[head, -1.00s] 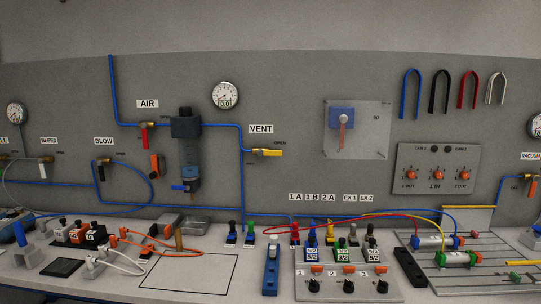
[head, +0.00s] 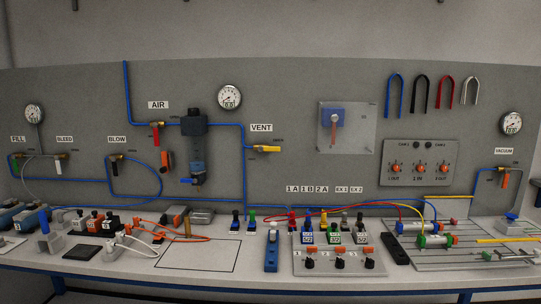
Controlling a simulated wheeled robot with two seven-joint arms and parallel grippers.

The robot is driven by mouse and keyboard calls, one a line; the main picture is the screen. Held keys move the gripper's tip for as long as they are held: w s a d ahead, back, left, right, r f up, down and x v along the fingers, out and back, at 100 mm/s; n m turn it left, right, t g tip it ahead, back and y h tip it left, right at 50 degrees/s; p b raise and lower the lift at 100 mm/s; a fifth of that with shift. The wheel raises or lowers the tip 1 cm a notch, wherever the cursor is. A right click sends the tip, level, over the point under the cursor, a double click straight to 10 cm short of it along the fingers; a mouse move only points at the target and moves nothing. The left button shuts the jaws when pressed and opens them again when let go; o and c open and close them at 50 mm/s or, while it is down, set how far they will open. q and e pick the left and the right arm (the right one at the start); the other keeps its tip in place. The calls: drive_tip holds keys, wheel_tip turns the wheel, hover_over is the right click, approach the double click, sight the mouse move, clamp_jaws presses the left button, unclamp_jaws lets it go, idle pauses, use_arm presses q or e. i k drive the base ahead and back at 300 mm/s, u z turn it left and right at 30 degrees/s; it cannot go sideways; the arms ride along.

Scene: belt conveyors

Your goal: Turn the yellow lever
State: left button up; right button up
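The yellow lever (head: 268,149) is on the VENT valve, on the grey back panel just right of the middle-left. It lies level and points right, toward the small OPEN mark. The VENT label (head: 261,128) is above it. A blue pipe runs to the valve from the left and turns down beside it. Neither of my grippers shows in the head view.
A red lever (head: 155,134) hangs down under the AIR label. A black-handled valve is at BLOW (head: 116,159). The bench (head: 400,277) below carries a valve block (head: 340,262), a blue stand (head: 272,251) and cylinders.

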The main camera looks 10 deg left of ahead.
sight(260, 149)
drive_tip(key=k, duration=0.15)
drive_tip(key=u, duration=1.9)
drive_tip(key=i, duration=1.4)
drive_tip(key=z, duration=1.25)
